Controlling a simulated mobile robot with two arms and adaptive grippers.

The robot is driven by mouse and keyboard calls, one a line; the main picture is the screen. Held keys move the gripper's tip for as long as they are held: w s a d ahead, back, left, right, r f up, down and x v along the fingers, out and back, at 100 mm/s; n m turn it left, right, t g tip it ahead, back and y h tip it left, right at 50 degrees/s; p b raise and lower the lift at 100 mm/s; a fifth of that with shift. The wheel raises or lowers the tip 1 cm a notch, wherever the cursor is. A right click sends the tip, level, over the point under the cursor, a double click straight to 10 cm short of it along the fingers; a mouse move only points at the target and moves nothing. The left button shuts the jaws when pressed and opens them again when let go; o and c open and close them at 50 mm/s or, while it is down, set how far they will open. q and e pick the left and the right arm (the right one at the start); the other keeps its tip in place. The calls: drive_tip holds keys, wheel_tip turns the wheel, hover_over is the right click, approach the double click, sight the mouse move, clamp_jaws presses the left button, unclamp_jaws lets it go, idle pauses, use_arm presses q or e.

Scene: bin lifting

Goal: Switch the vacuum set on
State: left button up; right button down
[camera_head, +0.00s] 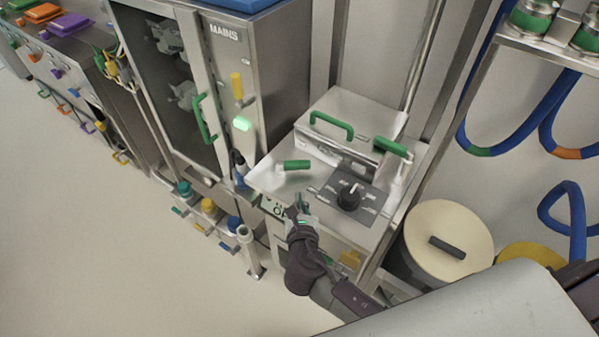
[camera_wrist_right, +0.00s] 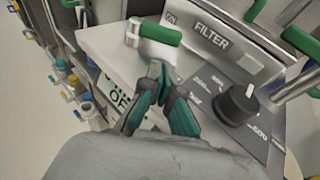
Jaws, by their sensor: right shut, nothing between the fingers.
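The vacuum set is a steel bench unit (camera_head: 268,181) with a lidded box (camera_head: 345,122) marked FILTER in the wrist view. A short lever with a green grip (camera_head: 296,165) stands at its left front; the grip also shows in the wrist view (camera_wrist_right: 161,33). An ON/OFF plate (camera_head: 274,207) is on the front edge, partly hidden in the wrist view by my fingers. A black dial knob (camera_head: 350,197) sits on a grey panel to the right. My right gripper (camera_head: 301,200) is shut and empty, near the front edge, just in front of the lever grip. My left gripper is not in view.
A second green-gripped lever (camera_head: 393,147) is right of the box. A cabinet marked MAINS (camera_head: 225,70) with a green handle stands left. A round lidded bin (camera_head: 447,235) stands right. Several capped bottles are low left; open floor lies in front.

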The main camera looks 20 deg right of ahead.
approach(299, 169)
drive_tip(key=w+f, duration=0.1)
drive_tip(key=w, duration=0.1)
drive_tip(key=shift+w+d+f, duration=0.3)
drive_tip(key=shift+w+f, duration=0.05)
drive_tip(key=w, duration=0.1)
drive_tip(key=w+p, duration=0.1)
drive_tip(key=w, duration=0.1)
drive_tip(key=shift+d, duration=0.4)
drive_tip(key=shift+w+d, duration=0.1)
drive_tip(key=shift+w, duration=0.35)
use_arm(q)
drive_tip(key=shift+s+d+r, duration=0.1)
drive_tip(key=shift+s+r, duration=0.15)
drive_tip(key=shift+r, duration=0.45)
use_arm(e)
drive_tip(key=shift+f, duration=0.1)
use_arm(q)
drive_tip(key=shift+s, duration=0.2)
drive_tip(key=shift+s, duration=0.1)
